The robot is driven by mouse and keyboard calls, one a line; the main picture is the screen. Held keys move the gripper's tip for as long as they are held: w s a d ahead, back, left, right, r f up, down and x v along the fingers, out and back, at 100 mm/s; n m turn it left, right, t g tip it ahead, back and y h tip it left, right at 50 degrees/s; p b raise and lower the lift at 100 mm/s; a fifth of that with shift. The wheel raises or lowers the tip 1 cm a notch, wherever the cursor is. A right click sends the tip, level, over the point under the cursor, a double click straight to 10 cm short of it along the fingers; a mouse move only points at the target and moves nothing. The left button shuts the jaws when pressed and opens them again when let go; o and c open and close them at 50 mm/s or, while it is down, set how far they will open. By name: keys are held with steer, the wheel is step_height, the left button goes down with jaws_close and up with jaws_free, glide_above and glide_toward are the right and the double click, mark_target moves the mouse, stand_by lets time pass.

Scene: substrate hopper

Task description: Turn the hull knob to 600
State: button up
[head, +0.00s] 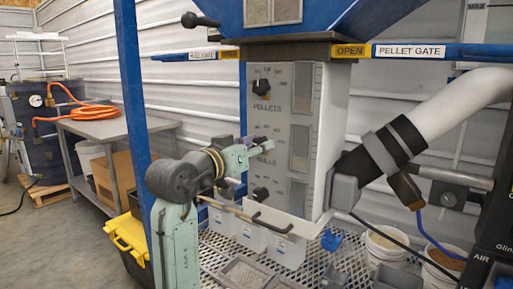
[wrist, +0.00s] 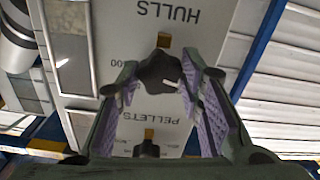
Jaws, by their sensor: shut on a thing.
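The hull knob (wrist: 158,70) is dark with a white pointer mark, and sits between the HULLS and PELLETS labels, which appear upside down in the wrist view. My gripper (wrist: 166,82) is shut on it, with a purple-padded finger on either side. The white mark points to the lower right in that view. A partly hidden number ending in 00 is printed left of the knob. In the head view my gripper (head: 246,142) reaches the grey control panel (head: 283,125) from the left, beside the HULLS label, and hides the knob.
The pellets knob (head: 262,87) is above and another dark knob (head: 260,193) is below. A steel table (head: 105,126) with an orange hose is at the left. A mesh platform (head: 225,236) lies below.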

steer(key=shift+f+m+b, duration=0.15)
steer(key=shift+m+b, duration=4.8)
steer(key=shift+m, duration=10.65)
steer(key=o, duration=1.2)
steer(key=shift+c, duration=0.2)
